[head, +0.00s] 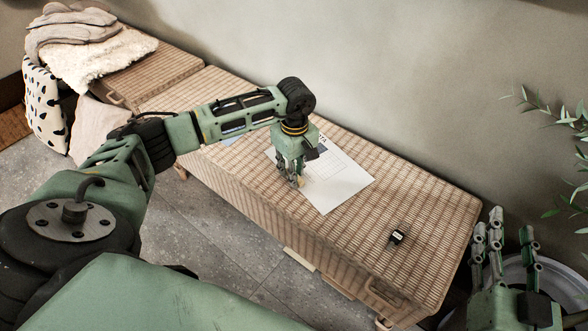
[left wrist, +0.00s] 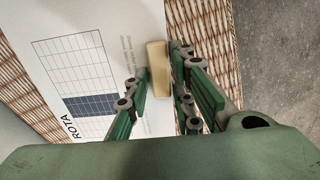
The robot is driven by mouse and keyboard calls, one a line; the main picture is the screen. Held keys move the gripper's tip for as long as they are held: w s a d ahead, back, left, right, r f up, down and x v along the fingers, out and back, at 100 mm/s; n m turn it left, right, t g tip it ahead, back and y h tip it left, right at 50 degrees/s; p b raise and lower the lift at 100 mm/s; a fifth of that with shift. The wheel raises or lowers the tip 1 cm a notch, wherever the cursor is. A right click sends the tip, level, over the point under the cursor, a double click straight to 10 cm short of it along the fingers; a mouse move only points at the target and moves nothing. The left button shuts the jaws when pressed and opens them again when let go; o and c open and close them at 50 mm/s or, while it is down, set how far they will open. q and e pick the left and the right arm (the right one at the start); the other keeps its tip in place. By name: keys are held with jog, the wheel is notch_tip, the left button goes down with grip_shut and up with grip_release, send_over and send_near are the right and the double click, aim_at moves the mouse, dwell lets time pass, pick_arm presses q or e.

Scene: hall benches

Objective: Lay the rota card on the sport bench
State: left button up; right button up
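The rota card (head: 345,183) is a white sheet with a printed grid. It appears flat on the woven bench (head: 440,215); in the left wrist view the card (left wrist: 110,25) shows the word ROTA. A small tan block (left wrist: 157,68) is at the card's edge. My left gripper (head: 294,184) points down over the card's near edge, its fingers on either side of the block in the left wrist view (left wrist: 158,80). I cannot tell whether they press on it. My right gripper (head: 507,250) is at the lower right, fingers spread and empty, beyond the bench end.
A small black item with a pale label (head: 397,237) lies on the bench near its right end. Fleece and folded grey cloths (head: 85,45) are piled at the upper left beside a spotted bag (head: 45,105). A leafy plant (head: 570,130) stands at right.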

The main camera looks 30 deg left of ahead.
pick_arm(q)
jog(key=shift+o, duration=1.4)
